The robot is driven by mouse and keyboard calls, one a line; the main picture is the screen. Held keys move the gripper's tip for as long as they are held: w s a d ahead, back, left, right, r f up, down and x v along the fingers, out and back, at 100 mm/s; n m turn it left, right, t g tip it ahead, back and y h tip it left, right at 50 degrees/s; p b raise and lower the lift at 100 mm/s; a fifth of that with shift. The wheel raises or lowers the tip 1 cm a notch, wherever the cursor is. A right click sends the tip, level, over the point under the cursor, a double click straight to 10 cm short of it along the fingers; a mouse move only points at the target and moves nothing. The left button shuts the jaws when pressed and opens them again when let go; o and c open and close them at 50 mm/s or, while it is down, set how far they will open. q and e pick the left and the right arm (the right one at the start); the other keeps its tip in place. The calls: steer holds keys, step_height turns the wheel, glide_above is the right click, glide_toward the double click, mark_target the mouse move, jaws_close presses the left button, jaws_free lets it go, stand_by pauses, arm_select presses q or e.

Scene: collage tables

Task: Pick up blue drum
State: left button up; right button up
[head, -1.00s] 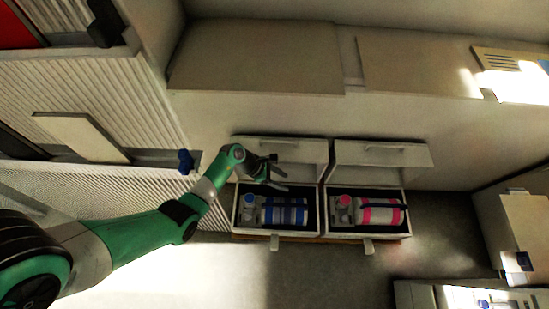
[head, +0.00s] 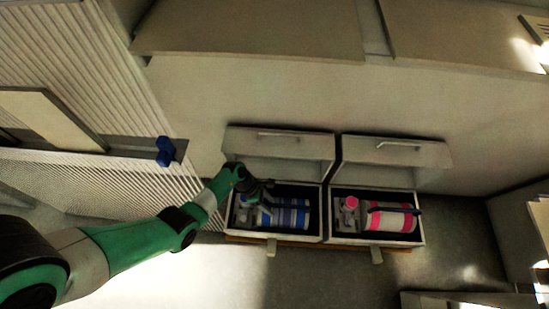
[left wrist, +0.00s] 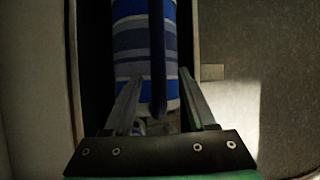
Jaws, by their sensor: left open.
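The blue drum (head: 288,214), striped in blue, white and grey, lies on its side in the left open box in the head view. It also fills the upper middle of the left wrist view (left wrist: 131,42), where a dark bar crosses it lengthwise. My left gripper (head: 262,190) is over the left end of that box. In the left wrist view its two fingers (left wrist: 158,95) are spread apart, and the drum shows beyond and between them. Nothing is held between the fingers. Whether they touch the drum cannot be told. My right gripper is not in view.
A pink-and-white drum (head: 391,220) lies in the neighbouring open box (head: 419,236) on the right. Both boxes have raised lids (head: 395,152) behind them. A small blue object (head: 165,151) sits on the ledge at left. Bare floor (head: 325,278) lies in front.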

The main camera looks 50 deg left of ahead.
arm_select(q)
steer(key=shift+w, duration=0.1)
steer(key=shift+c, duration=0.4)
jaws_close()
